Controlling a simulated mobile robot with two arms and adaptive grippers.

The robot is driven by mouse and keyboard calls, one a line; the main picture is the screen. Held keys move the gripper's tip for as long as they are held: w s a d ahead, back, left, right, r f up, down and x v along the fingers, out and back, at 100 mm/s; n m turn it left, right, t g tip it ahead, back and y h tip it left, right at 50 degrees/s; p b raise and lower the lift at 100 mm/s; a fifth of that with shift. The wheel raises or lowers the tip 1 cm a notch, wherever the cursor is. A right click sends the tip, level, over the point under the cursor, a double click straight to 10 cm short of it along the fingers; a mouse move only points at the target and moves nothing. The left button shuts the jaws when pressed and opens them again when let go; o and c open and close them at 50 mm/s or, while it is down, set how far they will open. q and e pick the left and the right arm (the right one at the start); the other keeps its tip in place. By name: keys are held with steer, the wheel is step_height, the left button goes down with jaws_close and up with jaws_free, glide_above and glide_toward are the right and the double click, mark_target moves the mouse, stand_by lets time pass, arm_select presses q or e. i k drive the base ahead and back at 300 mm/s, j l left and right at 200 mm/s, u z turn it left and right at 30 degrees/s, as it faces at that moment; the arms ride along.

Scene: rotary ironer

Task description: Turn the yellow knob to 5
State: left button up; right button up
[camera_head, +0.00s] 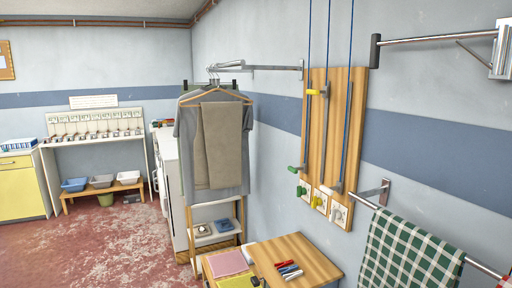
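A tall wooden board (333,130) is fixed to the wall right of centre. Along its lower edge sit three small pale dial plates with knobs. The yellow knob (317,201) is on the middle plate (323,199). A green knob (301,190) is on the plate to its left, and a whitish knob (338,215) is on the plate to its right. The dial numbers and the yellow knob's setting are too small to read. Neither of my grippers is in view.
A yellow handle (315,92) and a green handle (296,169) meet blue cords on the board. A wooden table (308,262) with pens and cloths stands below. A checked towel (408,250) hangs on a rail at right. Clothes (238,145) hang left. Open floor (110,250) lies left.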

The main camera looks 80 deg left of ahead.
mark_target(316, 202)
steer(key=u, duration=2.15)
steer(key=i+j, duration=0.1)
steer(key=j+z, duration=0.05)
steer(key=j, duration=0.05)
